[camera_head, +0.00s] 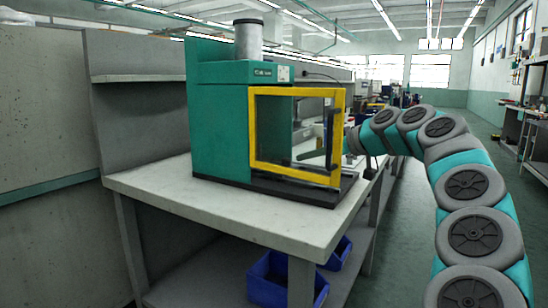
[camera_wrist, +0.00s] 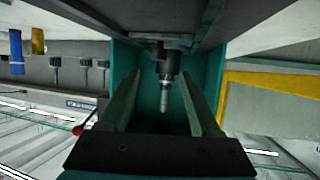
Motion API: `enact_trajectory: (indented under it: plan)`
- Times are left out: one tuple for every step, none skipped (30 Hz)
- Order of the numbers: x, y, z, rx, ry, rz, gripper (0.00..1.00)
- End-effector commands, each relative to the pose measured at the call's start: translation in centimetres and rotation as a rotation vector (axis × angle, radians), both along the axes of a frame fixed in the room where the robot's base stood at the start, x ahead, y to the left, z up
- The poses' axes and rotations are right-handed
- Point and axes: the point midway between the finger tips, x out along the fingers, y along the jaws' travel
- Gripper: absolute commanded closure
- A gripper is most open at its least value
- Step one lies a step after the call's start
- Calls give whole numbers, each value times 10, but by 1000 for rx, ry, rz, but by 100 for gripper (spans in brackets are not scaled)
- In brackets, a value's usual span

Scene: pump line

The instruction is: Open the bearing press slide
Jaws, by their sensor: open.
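The bearing press (camera_head: 218,120) is a teal machine with a metal cylinder on top, standing on the bench. A yellow-framed clear panel (camera_head: 254,125) stands upright on its near side; its frame also shows at the right in the wrist view (camera_wrist: 265,95). No other part is clearly the slide. My gripper (camera_head: 301,156) shows through the panel, behind it. In the wrist view my gripper (camera_wrist: 160,82) is open and empty, its two fingers apart. The dark press ram with a metal pin (camera_wrist: 164,90) shows between and beyond them. I see no contact with the frame.
The grey bench (camera_head: 200,198) has bare surface in front of the press. Blue bins (camera_head: 268,282) sit on its lower shelf. A red-knobbed lever (camera_wrist: 77,130) shows left in the wrist view. The aisle floor (camera_head: 405,190) at right is open.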

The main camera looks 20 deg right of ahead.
Motion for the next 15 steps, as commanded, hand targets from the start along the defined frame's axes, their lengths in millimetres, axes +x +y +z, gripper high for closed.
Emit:
enact_trajectory:
  plan:
    - [1, -1, 0, 0, -1, -2, 36]
    - [1, -1, -1, 0, -1, -2, 36]
    - [3, 0, -1, 0, -1, -2, 36]
    - [4, 1, -2, 0, -1, -2, 36]
    - [6, 1, -3, 0, -1, -2, 36]
    - [9, 3, -4, 0, 0, -1, 36]
    - [12, 4, -5, 0, 0, -1, 36]
    - [15, 6, -7, -1, 1, -1, 36]
    - [19, 8, -9, 0, 1, 0, 36]
    - [22, 10, -11, -1, 2, 0, 36]
    - [26, 12, -12, -1, 2, 1, 36]
    - [31, 14, -14, 0, 1, 1, 36]
    - [35, 16, -16, 0, 1, 2, 36]
    - [39, 18, -18, 0, 1, 1, 36]
    - [44, 21, -20, -1, 0, 0, 36]
